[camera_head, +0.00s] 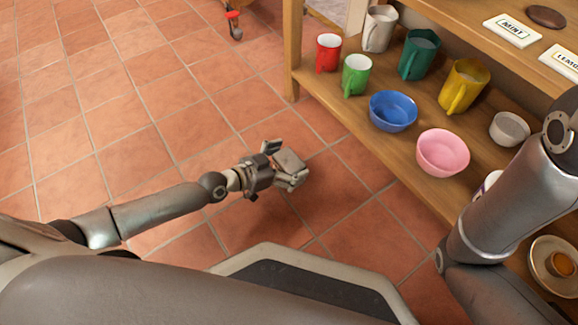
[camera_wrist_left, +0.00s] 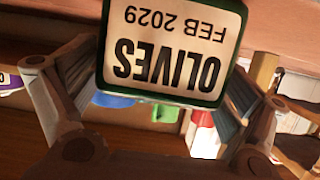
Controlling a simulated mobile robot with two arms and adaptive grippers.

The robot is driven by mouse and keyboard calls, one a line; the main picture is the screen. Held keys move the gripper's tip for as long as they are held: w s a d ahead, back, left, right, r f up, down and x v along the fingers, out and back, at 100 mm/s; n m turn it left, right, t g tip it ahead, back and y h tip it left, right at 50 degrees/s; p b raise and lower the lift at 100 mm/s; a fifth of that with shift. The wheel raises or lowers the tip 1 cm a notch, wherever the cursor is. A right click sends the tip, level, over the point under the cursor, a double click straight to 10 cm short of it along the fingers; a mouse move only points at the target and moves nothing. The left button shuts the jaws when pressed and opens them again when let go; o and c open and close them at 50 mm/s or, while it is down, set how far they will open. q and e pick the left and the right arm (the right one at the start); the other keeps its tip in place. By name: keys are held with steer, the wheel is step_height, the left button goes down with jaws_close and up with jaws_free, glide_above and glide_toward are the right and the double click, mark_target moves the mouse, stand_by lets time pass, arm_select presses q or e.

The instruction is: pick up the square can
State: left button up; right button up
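The square can (camera_wrist_left: 170,55) has a pale label with a dark green edge reading OLIVES, FEB 2029, upside down in the left wrist view. It sits between the two fingers of my left gripper (camera_wrist_left: 165,110), which appear closed on its sides. In the head view my left gripper (camera_head: 282,166) is out over the tiled floor, apart from the shelf unit. The can shows there as a small greyish block (camera_head: 289,160) between the fingers, its label turned away. My right arm crosses the right side of the head view; its gripper is out of view.
A wooden shelf unit (camera_head: 411,146) stands at the right. It holds red (camera_head: 328,53), green (camera_head: 356,75), dark green (camera_head: 418,55) and yellow mugs (camera_head: 463,87), and blue (camera_head: 393,111) and pink bowls (camera_head: 442,153). The tiled floor at left is clear.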

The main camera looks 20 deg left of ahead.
arm_select(q)
steer(key=c, duration=0.9)
steer(key=shift+c, duration=0.4)
steer(key=shift+r, duration=0.15)
